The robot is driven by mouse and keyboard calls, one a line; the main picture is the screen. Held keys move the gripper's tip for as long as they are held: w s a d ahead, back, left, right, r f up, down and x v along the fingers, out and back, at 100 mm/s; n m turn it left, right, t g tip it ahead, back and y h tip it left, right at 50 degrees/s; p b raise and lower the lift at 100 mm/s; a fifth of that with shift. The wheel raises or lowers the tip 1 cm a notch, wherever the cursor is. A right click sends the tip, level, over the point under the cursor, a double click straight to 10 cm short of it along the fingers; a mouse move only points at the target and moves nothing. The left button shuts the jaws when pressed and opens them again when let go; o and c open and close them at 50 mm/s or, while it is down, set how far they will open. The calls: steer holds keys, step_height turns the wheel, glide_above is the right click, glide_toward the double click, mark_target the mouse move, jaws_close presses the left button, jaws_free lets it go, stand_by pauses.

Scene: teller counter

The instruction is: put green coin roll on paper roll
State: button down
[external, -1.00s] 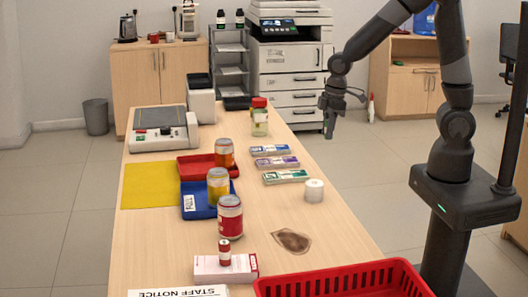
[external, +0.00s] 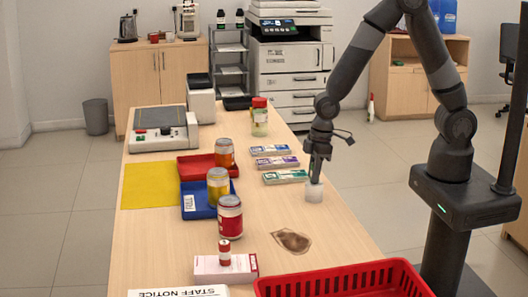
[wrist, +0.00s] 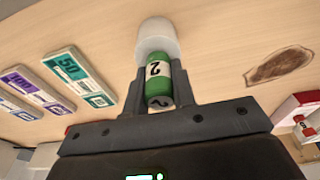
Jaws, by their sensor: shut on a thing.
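The green coin roll (wrist: 158,80), with a white band marked 2, is between my gripper's fingers in the wrist view. My gripper (external: 315,180) is shut on it and points down. The white paper roll (external: 314,194) stands upright on the counter, right of the banknote bundles; it also shows in the wrist view (wrist: 158,36) just beyond the coin roll's end. The coin roll is at the top of the paper roll; I cannot tell whether they touch. In the external view the fingers mostly hide the coin roll.
Banknote bundles (external: 285,176) lie left of the paper roll. A brown stain (external: 291,241) and a red basket (external: 345,280) are nearer the front. Cans (external: 230,216), a blue tray (external: 198,203) and a red coin roll (external: 224,252) on a box stand left.

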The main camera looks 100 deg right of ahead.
steer(key=shift+f, duration=0.15)
steer(key=c, duration=1.2)
jaws_free()
step_height(320, 180, up, 12)
steer(key=s, duration=0.2)
steer(key=s+a+r+t, duration=0.2)
steer(key=s+a+r, duration=0.1)
steer(key=s+r, duration=0.5)
steer(key=s+a+r+t, duration=0.1)
steer(key=s+a+r, duration=0.3)
steer(key=s+r, duration=0.3)
steer(key=s, duration=0.3)
steer(key=shift+s+r+t, duration=0.15)
steer(key=shift+r+t, duration=0.25)
